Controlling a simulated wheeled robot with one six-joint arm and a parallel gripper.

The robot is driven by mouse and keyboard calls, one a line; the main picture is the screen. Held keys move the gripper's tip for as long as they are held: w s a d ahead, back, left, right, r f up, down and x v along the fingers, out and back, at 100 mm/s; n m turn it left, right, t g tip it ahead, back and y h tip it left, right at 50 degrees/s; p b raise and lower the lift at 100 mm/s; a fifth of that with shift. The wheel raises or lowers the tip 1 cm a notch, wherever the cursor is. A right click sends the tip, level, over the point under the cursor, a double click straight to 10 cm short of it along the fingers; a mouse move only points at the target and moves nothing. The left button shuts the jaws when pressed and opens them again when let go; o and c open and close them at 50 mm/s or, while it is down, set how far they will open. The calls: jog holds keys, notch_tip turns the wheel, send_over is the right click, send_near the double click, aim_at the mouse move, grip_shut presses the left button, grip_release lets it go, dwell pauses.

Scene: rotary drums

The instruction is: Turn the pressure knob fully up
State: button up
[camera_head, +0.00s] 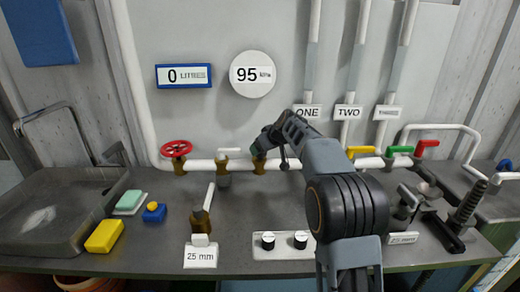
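A round white dial (252,74) on the wall reads 95 with a small unit I cannot read clearly. Two black knobs with white marks, a left one (268,240) and a right one (300,239), sit on a white panel at the counter's front. No label shows which is the pressure knob. My gripper (267,146) is at the back, in front of the white pipe and close to a brass fitting (259,165). It is well behind both knobs. Whether it touches the fitting, and whether its fingers are open or shut, I cannot tell.
A red handwheel (176,149) and yellow, green and red lever handles (400,150) line the pipe (200,165). A brass valve (201,220) with a white lever stands left of the knobs. Sponges (104,236) lie by the sink (60,215). My arm covers the counter's middle right.

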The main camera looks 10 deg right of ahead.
jog(key=shift+x, duration=1.3)
jog(key=shift+c, duration=0.2)
jog(key=c, duration=0.8)
jog(key=shift+a, duration=0.1)
jog(key=shift+c, duration=0.3)
jog(key=shift+p, duration=0.35)
